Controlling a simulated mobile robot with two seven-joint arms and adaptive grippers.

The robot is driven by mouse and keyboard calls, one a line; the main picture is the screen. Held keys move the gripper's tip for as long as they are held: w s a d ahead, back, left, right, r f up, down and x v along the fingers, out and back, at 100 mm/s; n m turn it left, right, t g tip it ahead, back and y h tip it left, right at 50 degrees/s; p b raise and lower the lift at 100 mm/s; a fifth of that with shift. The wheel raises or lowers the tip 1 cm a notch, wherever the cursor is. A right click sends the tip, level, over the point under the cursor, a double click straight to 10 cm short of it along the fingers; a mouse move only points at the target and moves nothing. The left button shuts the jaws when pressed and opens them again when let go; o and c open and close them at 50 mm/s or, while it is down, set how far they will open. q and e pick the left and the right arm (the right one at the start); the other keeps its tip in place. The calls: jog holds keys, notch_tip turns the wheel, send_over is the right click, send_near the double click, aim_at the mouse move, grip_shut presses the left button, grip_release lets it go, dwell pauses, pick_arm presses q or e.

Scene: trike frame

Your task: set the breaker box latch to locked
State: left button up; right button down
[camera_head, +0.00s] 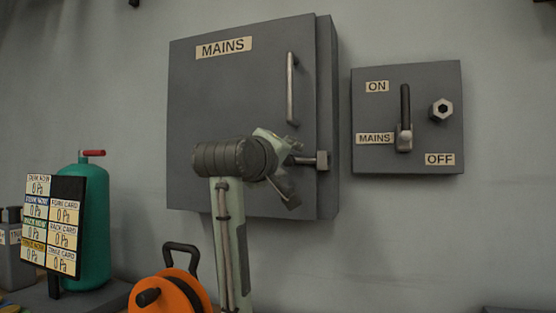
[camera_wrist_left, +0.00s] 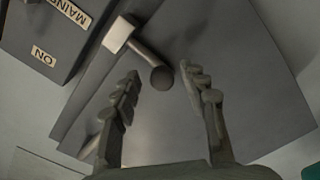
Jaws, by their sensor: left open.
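The breaker box (camera_head: 240,95) is a large grey cabinet on the wall with a MAINS label, and its door looks closed. Its latch (camera_head: 322,160) is a metal block at the door's right edge, with a short bar running level to the left. My left gripper (camera_head: 288,172) is at the bar's left end and hides part of it. In the left wrist view, the latch (camera_wrist_left: 119,34) ends in a dark round knob (camera_wrist_left: 162,79). The open fingers (camera_wrist_left: 160,85) stand on either side of the knob, with visible gaps. My right gripper is not in view.
A vertical door handle (camera_head: 291,88) is above my gripper. A smaller switch box (camera_head: 435,85) with ON and OFF labels, a black lever and a hex knob hangs to the right. A green cylinder (camera_head: 96,235), a card board (camera_head: 52,222) and an orange reel (camera_head: 170,292) stand below left.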

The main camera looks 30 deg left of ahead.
pick_arm(q)
jog(key=v, duration=1.1)
jog(key=shift+f, duration=0.15)
